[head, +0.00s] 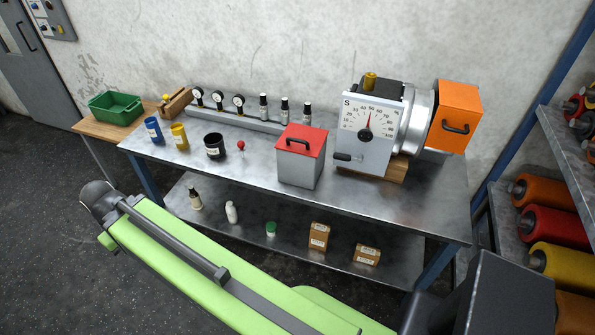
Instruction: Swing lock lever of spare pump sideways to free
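The pump marked "S" (368,135), which I take to be the spare pump, stands on a wooden block at the right part of the metal bench. Its white front has a round dial scale with a red needle. A small black lever (344,156) sticks out to the left, roughly level, low on this front; I take it to be the lock lever. An orange box with a black handle (457,127) sits at the pump's right end. My green arm crosses the lower left and middle, apart from the pump. My gripper's fingers do not show.
A grey box with a red lid (301,158) stands close to the lever's left. A red-knobbed pin (241,145), cups and a gauge rail (236,117) are farther left. The metal bench (430,205) is clear at its front right. A roller rack (560,180) stands right.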

